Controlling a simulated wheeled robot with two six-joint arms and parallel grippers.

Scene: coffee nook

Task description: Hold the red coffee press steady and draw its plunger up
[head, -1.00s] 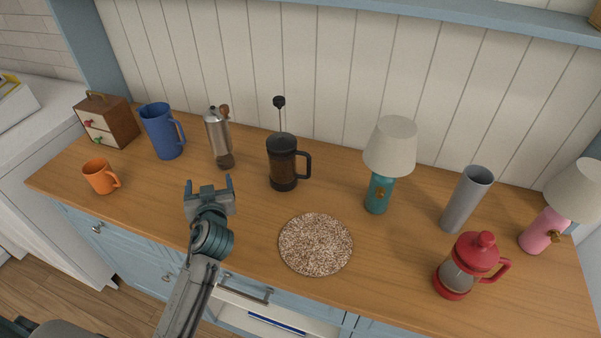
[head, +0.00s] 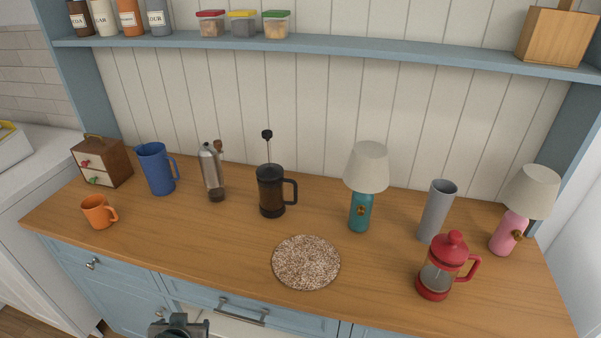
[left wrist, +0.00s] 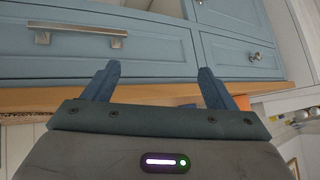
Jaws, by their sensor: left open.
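The red coffee press (head: 435,285) stands upright on the right part of the wooden counter, its handle to the right. Its red knob (head: 455,238) sits low, close on the lid. My left gripper (left wrist: 158,82) is open and empty in the left wrist view, in front of the blue drawer fronts and the counter edge. In the head view only part of my left wrist (head: 180,326) shows at the bottom edge, below the counter and far left of the red press. My right gripper is not in view.
A black press (head: 271,190) with its rod raised stands mid-counter, behind a round speckled mat (head: 306,262). A grey cylinder (head: 436,212) and a pink lamp (head: 508,232) stand close behind the red press. A teal lamp (head: 360,212) is left of them. The front right counter is clear.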

